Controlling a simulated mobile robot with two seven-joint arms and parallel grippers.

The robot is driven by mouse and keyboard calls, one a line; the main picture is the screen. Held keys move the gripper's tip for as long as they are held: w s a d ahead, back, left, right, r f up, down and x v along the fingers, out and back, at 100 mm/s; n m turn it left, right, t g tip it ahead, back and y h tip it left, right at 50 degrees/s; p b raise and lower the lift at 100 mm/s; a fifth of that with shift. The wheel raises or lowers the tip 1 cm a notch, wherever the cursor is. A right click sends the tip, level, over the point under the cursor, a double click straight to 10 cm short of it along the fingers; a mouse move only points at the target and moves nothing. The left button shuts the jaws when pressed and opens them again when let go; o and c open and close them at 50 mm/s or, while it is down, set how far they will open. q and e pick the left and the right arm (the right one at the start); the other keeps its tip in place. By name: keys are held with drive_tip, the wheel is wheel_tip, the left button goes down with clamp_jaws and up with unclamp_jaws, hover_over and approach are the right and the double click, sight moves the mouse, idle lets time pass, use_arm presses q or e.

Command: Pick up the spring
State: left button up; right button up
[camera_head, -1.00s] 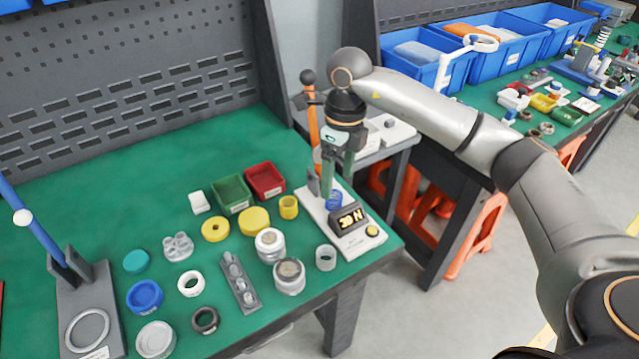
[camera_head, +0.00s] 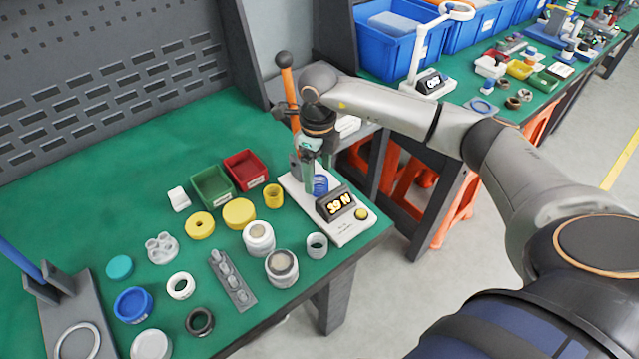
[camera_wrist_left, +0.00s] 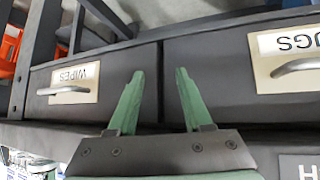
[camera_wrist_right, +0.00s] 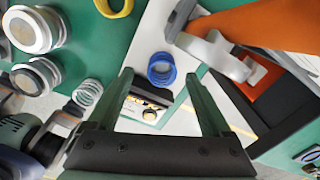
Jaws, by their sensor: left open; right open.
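A blue coil-like ring (camera_head: 320,185), which looks like a spring, stands on the white plate of the tester (camera_head: 348,233). It also shows in the right wrist view (camera_wrist_right: 161,69). A pale grey coiled spring (camera_wrist_right: 88,93) stands on the green mat beside the tester; it shows small in the head view (camera_head: 317,246). My right gripper (camera_head: 309,185) is open and points down at the blue coil. In the right wrist view the coil appears between its fingertips, with nothing visibly gripped. My left gripper (camera_wrist_left: 160,73) is open and empty, facing drawers under a bench.
An orange lever (camera_head: 289,90) rises right behind my right gripper. Green (camera_head: 213,186) and red (camera_head: 245,170) bins, yellow rings, and silver-topped white cylinders (camera_head: 282,268) crowd the mat left of the tester. The mat's back left is bare.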

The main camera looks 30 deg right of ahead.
sight(320, 182)
drive_tip(key=f, duration=0.3)
drive_tip(key=shift+d+f, duration=0.2)
drive_tip(key=shift+f, duration=0.05)
clamp_jaws()
idle(0.5)
